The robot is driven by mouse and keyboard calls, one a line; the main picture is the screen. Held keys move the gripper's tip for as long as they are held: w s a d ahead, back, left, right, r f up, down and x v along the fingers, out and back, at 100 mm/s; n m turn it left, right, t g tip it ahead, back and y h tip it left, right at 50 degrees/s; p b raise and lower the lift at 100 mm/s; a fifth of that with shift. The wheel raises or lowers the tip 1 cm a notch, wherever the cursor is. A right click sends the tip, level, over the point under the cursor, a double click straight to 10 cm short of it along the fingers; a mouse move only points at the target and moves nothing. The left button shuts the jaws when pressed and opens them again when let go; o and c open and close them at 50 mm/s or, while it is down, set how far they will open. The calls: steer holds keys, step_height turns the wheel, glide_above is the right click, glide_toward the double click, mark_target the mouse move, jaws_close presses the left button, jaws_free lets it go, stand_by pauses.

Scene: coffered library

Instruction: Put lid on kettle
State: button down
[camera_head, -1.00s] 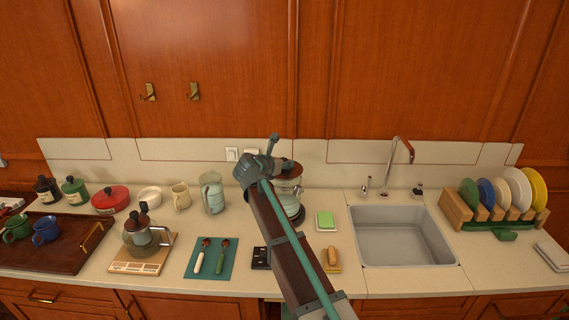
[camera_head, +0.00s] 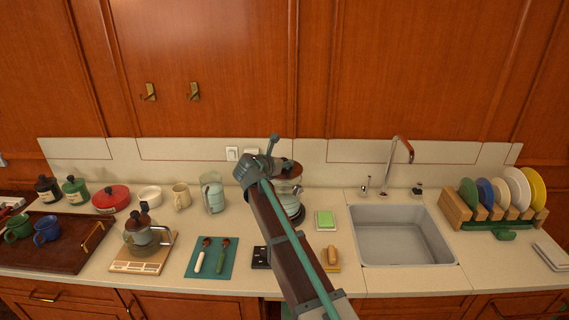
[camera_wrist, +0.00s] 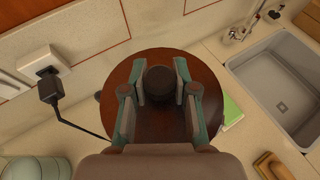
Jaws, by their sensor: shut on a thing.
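The lid (camera_wrist: 160,56) is a round reddish-brown disc with a dark knob, filling the middle of the wrist view. My gripper (camera_wrist: 160,82) is shut on the lid's knob, with a finger on each side. In the head view the lid (camera_head: 291,168) shows as a brown cap at the top of the kettle (camera_head: 292,191), partly behind my wrist. The kettle stands upright on a dark base near the back wall. In the wrist view the lid hides the kettle below. I cannot tell whether the lid touches the rim or hovers just above it.
A plug with a black cord (camera_wrist: 47,90) is left of the lid. A green-and-white sponge (camera_head: 325,220) and the sink (camera_head: 398,236) lie to the right. A pale jug (camera_head: 212,192) stands left of the kettle. A glass pot (camera_head: 141,236) sits farther left.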

mark_target(284, 170)
steer(key=shift+f, duration=1.55)
steer(key=c, duration=0.8)
jaws_free()
steer(key=v, duration=1.2)
